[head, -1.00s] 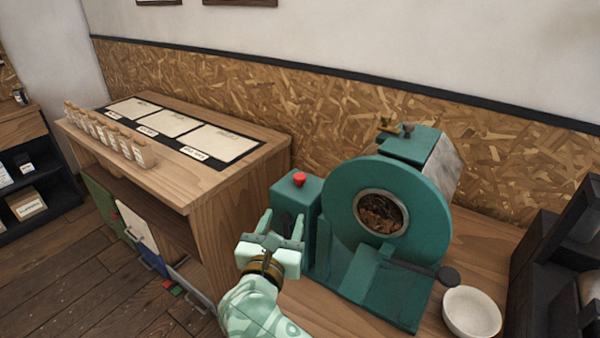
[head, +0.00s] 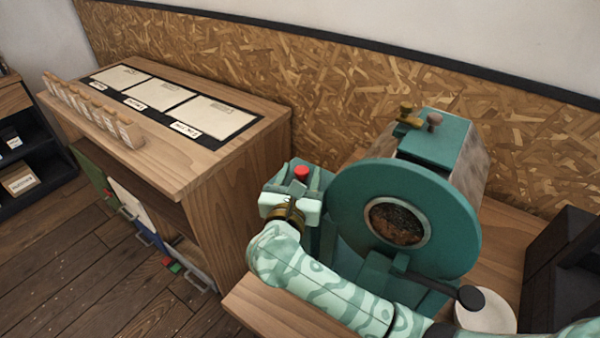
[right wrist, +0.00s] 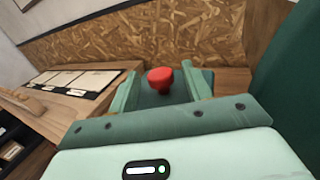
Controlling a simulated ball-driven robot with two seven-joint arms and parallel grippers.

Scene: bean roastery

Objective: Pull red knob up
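The red knob (head: 301,173) is on top of the small teal box at the left of the roaster. It also shows in the right wrist view (right wrist: 160,79), between the two fingers. My right gripper (head: 297,182) is open, with one finger on each side of the knob. In the right wrist view the right gripper (right wrist: 161,91) has a gap between each finger and the knob. The gripper hides most of the teal box. My left gripper is not in view.
The teal roaster drum (head: 347,205) stands just right of my right gripper. A dark shelf (head: 555,270) is at the right edge.

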